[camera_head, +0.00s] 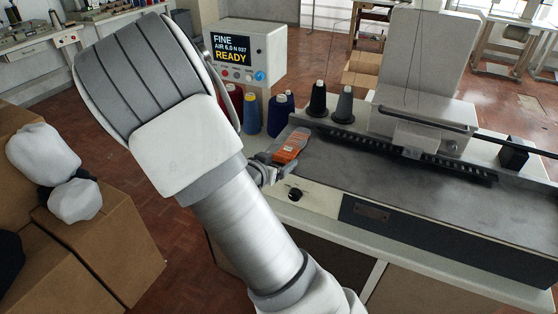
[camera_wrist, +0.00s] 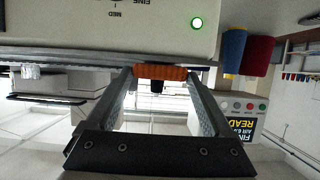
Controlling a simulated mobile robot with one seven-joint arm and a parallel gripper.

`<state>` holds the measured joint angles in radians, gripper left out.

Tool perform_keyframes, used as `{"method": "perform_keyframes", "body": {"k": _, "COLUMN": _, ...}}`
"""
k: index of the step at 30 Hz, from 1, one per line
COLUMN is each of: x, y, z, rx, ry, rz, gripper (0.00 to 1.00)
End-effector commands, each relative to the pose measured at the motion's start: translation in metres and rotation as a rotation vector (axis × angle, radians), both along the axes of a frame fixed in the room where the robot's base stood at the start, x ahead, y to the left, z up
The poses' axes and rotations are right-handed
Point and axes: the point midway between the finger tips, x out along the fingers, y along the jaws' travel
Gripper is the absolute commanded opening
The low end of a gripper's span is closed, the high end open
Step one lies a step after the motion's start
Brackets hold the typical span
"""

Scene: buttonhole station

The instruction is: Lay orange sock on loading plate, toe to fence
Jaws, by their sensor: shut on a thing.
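The orange sock (camera_head: 291,147) is in my gripper at the left end of the machine bed, with a small pale mark on it. In the wrist view the orange sock (camera_wrist: 172,73) is a short ribbed band between my two fingertips. My gripper (camera_head: 272,163) is shut on it, partly hidden behind my forearm. The grey bed (camera_head: 360,175), which seems to be the loading plate, lies to the right. A long dark toothed rail (camera_head: 440,163), possibly the fence, runs along its back. I cannot tell whether the sock touches the bed.
Black and grey thread cones (camera_head: 318,100) stand behind the bed, with blue spools (camera_head: 280,115) to their left. The control box (camera_head: 233,50) reads READY. A black knob (camera_head: 295,194) sits on the front panel. Cardboard boxes (camera_head: 120,245) stand left. The bed's middle looks clear.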

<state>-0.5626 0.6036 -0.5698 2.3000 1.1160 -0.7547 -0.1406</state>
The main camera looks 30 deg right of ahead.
Motion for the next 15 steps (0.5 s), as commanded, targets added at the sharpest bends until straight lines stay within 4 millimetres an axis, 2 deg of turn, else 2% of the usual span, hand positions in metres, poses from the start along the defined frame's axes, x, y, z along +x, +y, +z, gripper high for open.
{"method": "perform_keyframes", "body": {"k": 4, "x": 0.0001, "y": -0.0003, "z": -0.0036, "rx": 0.0, "ry": 0.0, "rz": 0.0, "gripper": 0.33}}
{"method": "perform_keyframes", "body": {"k": 5, "x": 0.0002, "y": -0.0002, "z": -0.0028, "rx": 0.0, "ry": 0.0, "rz": 0.0, "gripper": 0.9}}
{"method": "perform_keyframes", "body": {"k": 6, "x": 0.0001, "y": -0.0002, "z": -0.0024, "rx": 0.0, "ry": 0.0, "rz": 0.0, "gripper": 0.97}}
{"method": "perform_keyframes", "body": {"k": 7, "x": 0.0001, "y": -0.0002, "z": -0.0024, "rx": 0.0, "ry": 0.0, "rz": 0.0, "gripper": 1.0}}
{"method": "perform_keyframes", "body": {"k": 15, "x": 0.0002, "y": -0.0002, "z": 0.0, "rx": 0.0, "ry": 0.0, "rz": 0.0, "gripper": 1.0}}
